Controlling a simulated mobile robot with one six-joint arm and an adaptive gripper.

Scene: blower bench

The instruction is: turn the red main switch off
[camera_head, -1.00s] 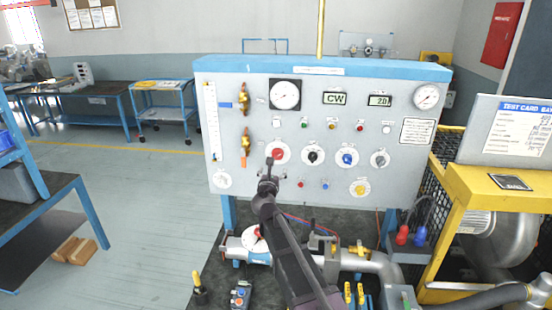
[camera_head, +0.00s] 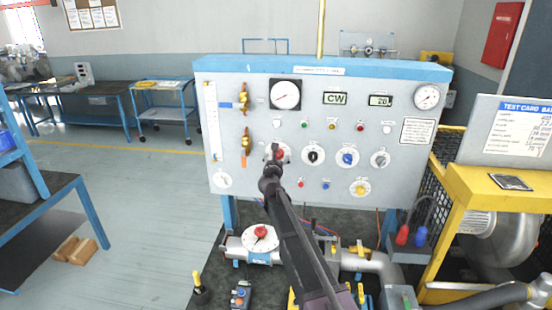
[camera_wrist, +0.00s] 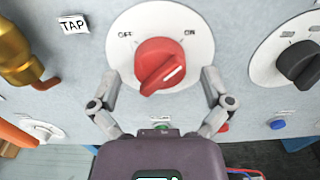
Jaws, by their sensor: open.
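The red main switch (camera_wrist: 160,65) is a knob on a round white dial plate (camera_wrist: 197,45) marked OFF at upper left and ON at upper right. A white line on the knob slants up to the right, towards the ON side. In the head view the switch (camera_head: 281,153) is partly covered by my gripper (camera_head: 273,152), which is in front of the panel. In the wrist view my gripper (camera_wrist: 159,84) is open, with one finger on each side of the knob and gaps between. Contact with the dial plate cannot be told.
A black knob (camera_wrist: 300,64) on its own dial is to the right. A brass valve (camera_wrist: 18,55) and a TAP label (camera_wrist: 74,25) are to the left. Below the panel (camera_head: 310,115) are pipework (camera_head: 365,261) and a red-centred dial (camera_head: 260,234). A yellow frame (camera_head: 452,215) stands at right.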

